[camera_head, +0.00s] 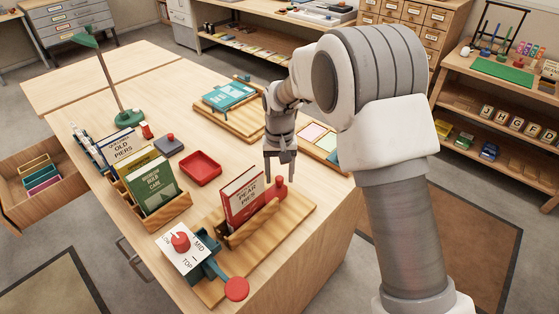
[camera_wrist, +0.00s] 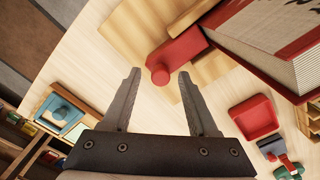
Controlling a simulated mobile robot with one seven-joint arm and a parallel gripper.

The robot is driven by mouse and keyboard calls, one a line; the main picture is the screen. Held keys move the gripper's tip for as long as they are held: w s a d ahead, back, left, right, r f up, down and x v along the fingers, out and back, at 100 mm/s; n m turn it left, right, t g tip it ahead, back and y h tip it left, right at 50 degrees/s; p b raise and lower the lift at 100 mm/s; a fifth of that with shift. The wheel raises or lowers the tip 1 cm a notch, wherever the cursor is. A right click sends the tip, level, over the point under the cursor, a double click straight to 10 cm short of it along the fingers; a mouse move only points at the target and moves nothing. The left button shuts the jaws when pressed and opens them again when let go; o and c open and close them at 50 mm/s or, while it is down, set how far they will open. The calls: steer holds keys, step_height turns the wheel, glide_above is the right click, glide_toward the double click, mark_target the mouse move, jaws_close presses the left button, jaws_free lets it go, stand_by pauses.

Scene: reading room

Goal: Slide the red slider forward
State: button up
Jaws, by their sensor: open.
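The red slider (camera_head: 276,190) is a red block with a round knob, at the far end of a wooden board (camera_head: 300,207) beside a red book. In the wrist view the slider (camera_wrist: 178,54) has its knob end just ahead of the gap between my fingertips. My gripper (camera_head: 279,178) is open and points down at the slider, with nothing between its fingers. In the wrist view both fingers of my gripper (camera_wrist: 160,74) are spread. I cannot tell whether a finger touches the slider.
The red book (camera_head: 243,197) stands in a wooden holder on the board. A white box (camera_head: 183,258) marked MID and TOP, with a red knob, and a red disc (camera_head: 236,289) are at the near end. A red tray (camera_head: 201,168) and green book (camera_head: 154,187) are left.

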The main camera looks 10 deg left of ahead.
step_height(320, 180, up, 17)
steer(key=p, duration=0.1)
steer(key=shift+p, duration=0.4)
steer(key=shift+r, duration=0.1)
